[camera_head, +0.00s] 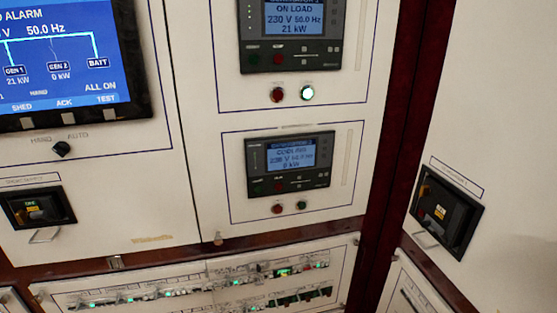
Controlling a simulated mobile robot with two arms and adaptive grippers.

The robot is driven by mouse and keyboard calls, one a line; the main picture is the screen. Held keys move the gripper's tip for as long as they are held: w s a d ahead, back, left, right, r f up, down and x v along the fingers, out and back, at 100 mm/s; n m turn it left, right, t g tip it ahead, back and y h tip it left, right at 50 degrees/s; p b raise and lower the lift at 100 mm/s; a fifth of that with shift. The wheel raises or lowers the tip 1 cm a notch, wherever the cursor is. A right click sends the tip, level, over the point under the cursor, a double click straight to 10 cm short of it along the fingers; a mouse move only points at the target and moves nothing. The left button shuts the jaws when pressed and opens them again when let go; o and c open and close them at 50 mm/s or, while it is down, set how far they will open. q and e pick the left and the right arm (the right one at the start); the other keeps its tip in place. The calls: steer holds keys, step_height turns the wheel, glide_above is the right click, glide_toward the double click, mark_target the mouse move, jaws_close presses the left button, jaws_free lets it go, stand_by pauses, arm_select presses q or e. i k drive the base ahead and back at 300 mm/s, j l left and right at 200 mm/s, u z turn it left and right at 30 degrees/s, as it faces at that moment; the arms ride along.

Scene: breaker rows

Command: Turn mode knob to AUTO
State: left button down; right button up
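The mode knob (61,149) is a small black knob on the white panel at the left, below the large blue screen. The labels HAND and AUTO are printed above it, HAND to the left and AUTO to the right. Which label the knob points at is too small to tell. The blue screen (62,55) reads ALARM, GEN 1 21 kW, GEN 2 0 kW, BATT, and a small HAND. Neither of my grippers shows in this view.
Two controller displays (292,35) (290,163) sit right of the screen, with round buttons below. A black breaker unit (38,206) is below the knob; another (447,212) is on the right panel. Breaker rows (200,285) run along the bottom. Nothing blocks the knob.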

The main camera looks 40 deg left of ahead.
mark_target(62, 149)
steer(key=u, duration=2.35)
